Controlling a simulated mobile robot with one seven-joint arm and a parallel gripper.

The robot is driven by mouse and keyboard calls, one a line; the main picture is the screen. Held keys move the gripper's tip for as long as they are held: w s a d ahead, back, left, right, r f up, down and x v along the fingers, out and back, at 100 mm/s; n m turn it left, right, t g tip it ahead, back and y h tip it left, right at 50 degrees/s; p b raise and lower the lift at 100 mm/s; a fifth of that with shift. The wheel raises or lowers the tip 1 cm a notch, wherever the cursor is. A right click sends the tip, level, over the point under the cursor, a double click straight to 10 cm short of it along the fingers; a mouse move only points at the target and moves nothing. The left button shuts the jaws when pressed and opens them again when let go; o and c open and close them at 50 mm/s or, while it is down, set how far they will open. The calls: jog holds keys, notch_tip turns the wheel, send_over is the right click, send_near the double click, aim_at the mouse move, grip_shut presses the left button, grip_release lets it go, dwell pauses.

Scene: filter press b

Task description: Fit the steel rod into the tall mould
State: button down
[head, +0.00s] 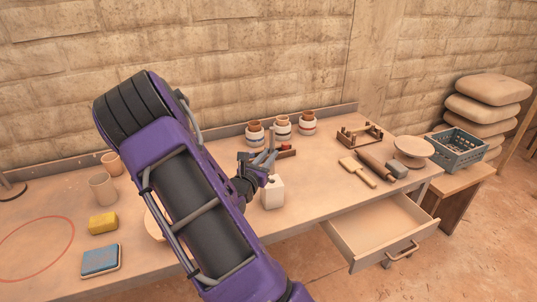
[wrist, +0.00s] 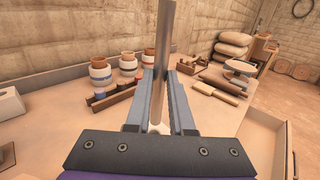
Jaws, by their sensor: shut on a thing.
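My gripper (head: 265,163) is shut on the steel rod (wrist: 162,60). In the wrist view the rod stands between the two fingers and runs up out of the picture. A tall white block (head: 272,193), apparently the tall mould, stands on the bench just below my gripper in the head view. Its top is partly hidden by the gripper. Pale patches show around the finger bases in the wrist view, but whether they are the mould is unclear. I cannot tell whether the rod touches the mould. Another white block (wrist: 9,104) with a dark opening sits at the wrist view's left edge.
Several banded jars (head: 283,127) stand at the back, with a low wooden rack (head: 287,154) before them. An open drawer (head: 375,228) juts from the bench front. A yellow sponge (head: 103,223) is left.

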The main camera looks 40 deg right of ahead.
aim_at(268, 186)
jog(key=shift+f+b, duration=0.4)
jog(key=shift+f, duration=0.45)
jog(key=shift+f+b, duration=2.4)
jog(key=shift+f, duration=1.2)
dwell(0.5)
jog(key=c, duration=0.7)
grip_release()
jog(key=shift+r, duration=0.1)
jog(key=p+v, duration=0.1)
jog(key=v, duration=1.6)
jog(key=shift+s+a, duration=0.15)
jog(key=shift+r, duration=0.1)
